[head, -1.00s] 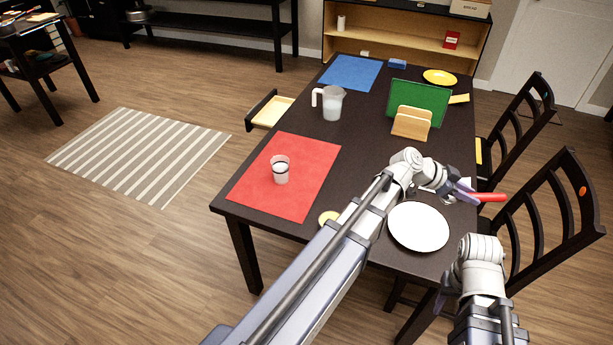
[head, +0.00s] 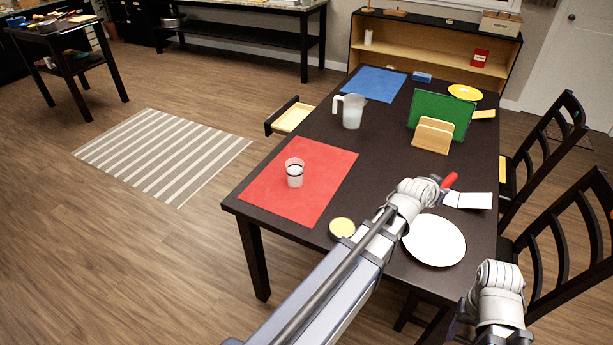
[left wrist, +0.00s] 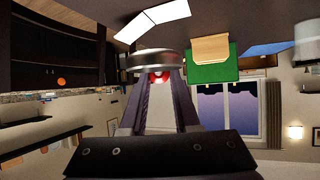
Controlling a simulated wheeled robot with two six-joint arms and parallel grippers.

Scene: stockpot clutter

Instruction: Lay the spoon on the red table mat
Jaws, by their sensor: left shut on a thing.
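My left gripper reaches over the table beyond the white plate; its fingers show in the left wrist view (left wrist: 160,85). It is shut on a red-handled thing, which I take for the spoon (head: 448,181). In the head view only the red part shows past my wrist. In the left wrist view, red shows between the fingertips, with a grey, rounded metal shape (left wrist: 150,60) just beyond. The red table mat (head: 325,168) lies flat at the table's left edge, left of my left gripper. A clear cup (head: 294,173) stands on it.
The white plate (head: 435,243) and a small yellow round dish (head: 342,228) are near my left arm. White cards (head: 468,200), a wooden holder (head: 433,136), a green board (head: 458,112) and a pitcher (head: 352,112) stand or lie farther back. The mat is bare around the cup.

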